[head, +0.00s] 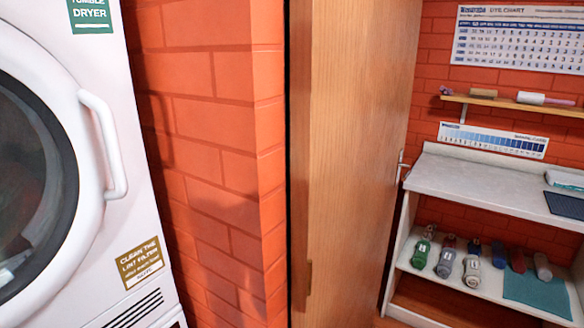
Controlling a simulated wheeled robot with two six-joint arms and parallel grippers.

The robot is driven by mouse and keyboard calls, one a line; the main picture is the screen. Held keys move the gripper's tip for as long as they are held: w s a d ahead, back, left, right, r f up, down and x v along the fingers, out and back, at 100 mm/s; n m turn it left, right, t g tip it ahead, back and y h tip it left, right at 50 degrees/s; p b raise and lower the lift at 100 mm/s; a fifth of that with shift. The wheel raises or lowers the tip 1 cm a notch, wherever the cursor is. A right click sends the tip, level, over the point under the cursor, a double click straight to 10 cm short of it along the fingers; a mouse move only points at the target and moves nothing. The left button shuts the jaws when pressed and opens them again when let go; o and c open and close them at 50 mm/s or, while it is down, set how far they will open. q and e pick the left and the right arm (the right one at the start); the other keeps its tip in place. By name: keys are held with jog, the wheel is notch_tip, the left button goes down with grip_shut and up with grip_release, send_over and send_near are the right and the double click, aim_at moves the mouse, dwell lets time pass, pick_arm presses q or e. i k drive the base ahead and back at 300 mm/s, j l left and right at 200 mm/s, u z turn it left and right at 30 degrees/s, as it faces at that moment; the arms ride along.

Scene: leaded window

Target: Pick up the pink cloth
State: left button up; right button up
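I see no pink cloth in the head view. Dark, partly reddish and pale shapes show behind the round glass door (35,190) of the tumble dryer at the left, too dim to identify. A folded pale green cloth (565,179) lies on the worktop at the right edge, and a teal cloth or mat (537,293) lies on the shelf below. Neither of my grippers is in view.
A white tumble dryer (125,215) with a handle (105,145) stands at the left. An orange brick pillar (230,150) and a wooden door (350,150) fill the middle. A shelving unit (480,185) at the right holds several bottles (445,262) below its worktop.

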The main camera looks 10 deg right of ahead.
aim_at(447, 91)
jog(key=i+l, duration=0.15)
jog(key=l, duration=0.2)
jog(key=i+l+u, duration=0.15)
jog(key=l, duration=0.2)
jog(key=i+l, duration=0.15)
jog(key=l, duration=0.2)
jog(key=i+l+u, duration=0.15)
jog(key=l, duration=0.25)
jog(key=i+l, duration=0.1)
jog(key=l, duration=0.25)
jog(key=i+l+u, duration=0.15)
jog(key=l, duration=0.25)
